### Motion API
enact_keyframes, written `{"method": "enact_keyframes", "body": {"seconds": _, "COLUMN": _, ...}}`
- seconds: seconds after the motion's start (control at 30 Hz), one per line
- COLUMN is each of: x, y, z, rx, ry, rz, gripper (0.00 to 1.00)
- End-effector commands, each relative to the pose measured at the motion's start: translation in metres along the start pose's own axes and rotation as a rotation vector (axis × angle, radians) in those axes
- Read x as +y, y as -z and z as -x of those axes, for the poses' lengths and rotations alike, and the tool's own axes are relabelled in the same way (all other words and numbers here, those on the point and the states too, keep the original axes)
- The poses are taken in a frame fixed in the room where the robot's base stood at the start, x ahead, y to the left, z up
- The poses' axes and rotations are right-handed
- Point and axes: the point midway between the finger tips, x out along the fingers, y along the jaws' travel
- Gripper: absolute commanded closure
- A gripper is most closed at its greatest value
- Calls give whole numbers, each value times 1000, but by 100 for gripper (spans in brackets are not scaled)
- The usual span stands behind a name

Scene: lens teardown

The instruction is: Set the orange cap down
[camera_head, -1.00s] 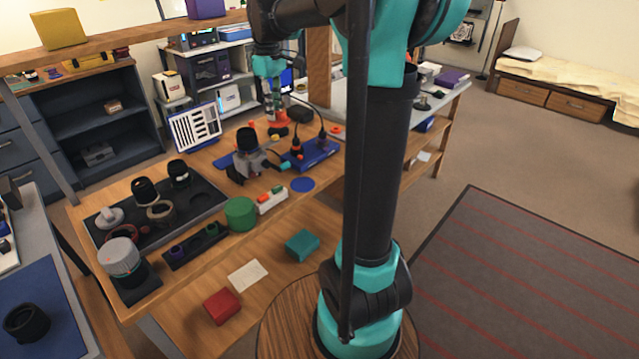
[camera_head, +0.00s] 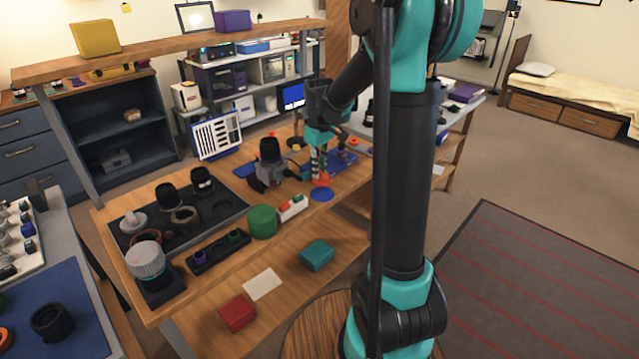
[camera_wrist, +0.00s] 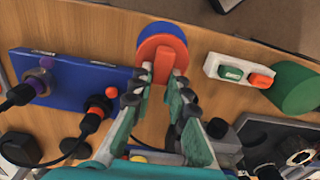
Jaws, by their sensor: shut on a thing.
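The orange cap (camera_head: 321,183) is held at the fingertips of my gripper (camera_head: 320,172), low over the bench near its front edge. In the wrist view, my gripper (camera_wrist: 164,80) is shut on the orange cap (camera_wrist: 163,50), whose upper edge overlaps a round blue pad (camera_wrist: 158,29). The blue pad (camera_head: 322,195) lies on the wooden bench just in front of and below the cap in the head view. Part of the pad is hidden by the cap in the wrist view. I cannot tell whether the cap touches it.
A white block with green and orange buttons (camera_wrist: 240,70) and a green cylinder (camera_wrist: 295,87) stand close to the right of the pad in the wrist view. A blue board with upright connectors (camera_wrist: 70,92) lies to the left. The bench's front edge is near.

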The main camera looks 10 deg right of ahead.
Motion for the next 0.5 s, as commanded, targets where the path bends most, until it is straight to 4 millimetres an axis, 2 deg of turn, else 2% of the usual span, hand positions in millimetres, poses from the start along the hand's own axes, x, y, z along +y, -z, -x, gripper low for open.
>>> {"method": "enact_keyframes", "body": {"seconds": 0.5, "x": 0, "y": 0, "z": -52, "rx": 0, "ry": 0, "rz": 0, "gripper": 100}}
